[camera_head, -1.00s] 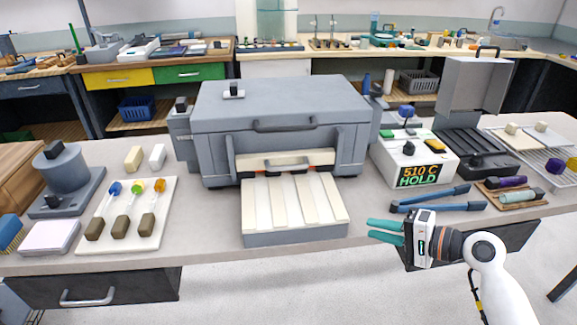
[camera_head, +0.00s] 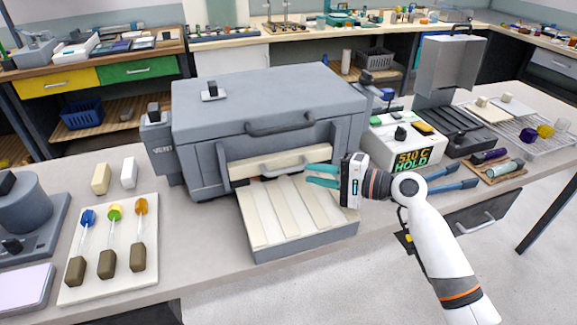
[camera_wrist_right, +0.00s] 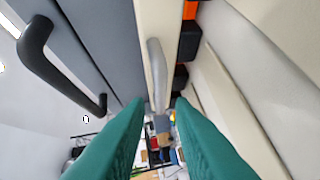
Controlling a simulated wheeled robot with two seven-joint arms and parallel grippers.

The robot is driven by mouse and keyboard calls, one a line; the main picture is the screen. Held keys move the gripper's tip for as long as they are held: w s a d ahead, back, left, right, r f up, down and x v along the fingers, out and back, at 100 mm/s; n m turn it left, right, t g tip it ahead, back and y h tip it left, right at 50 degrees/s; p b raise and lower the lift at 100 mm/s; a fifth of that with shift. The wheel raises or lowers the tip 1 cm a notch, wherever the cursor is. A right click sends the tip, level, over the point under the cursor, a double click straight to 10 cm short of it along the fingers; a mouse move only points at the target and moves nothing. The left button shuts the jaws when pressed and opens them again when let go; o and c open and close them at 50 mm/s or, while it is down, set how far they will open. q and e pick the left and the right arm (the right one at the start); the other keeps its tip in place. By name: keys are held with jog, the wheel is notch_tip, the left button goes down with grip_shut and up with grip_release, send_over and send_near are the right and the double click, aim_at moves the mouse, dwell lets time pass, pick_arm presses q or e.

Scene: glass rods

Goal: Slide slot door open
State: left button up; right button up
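The slot door (camera_head: 250,167) is a cream panel low on the front of the grey kiln (camera_head: 265,100), with a light grey bar handle (camera_head: 283,165). The door shows closely in the right wrist view (camera_wrist_right: 154,25), its handle (camera_wrist_right: 155,70) running lengthwise ahead of the fingers. My right gripper (camera_head: 308,175) is open, its teal fingers apart at the right end of the handle. In the right wrist view, the handle's near end lies in the gap between the fingertips (camera_wrist_right: 160,103); I cannot tell whether they touch it. My left gripper is out of view.
A cream slatted shelf (camera_head: 290,215) juts out below the door. A dark lid handle (camera_head: 281,124) sits above it. A controller reading 510 C HOLD (camera_head: 405,150) and blue tongs (camera_head: 455,188) are at right. A tray (camera_head: 70,290) with several coloured glass rods is at left.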

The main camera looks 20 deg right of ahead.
aim_at(294, 170)
jog(key=x, duration=0.7)
jog(key=shift+a+p, duration=0.1)
jog(key=shift+p, duration=0.2)
grip_shut()
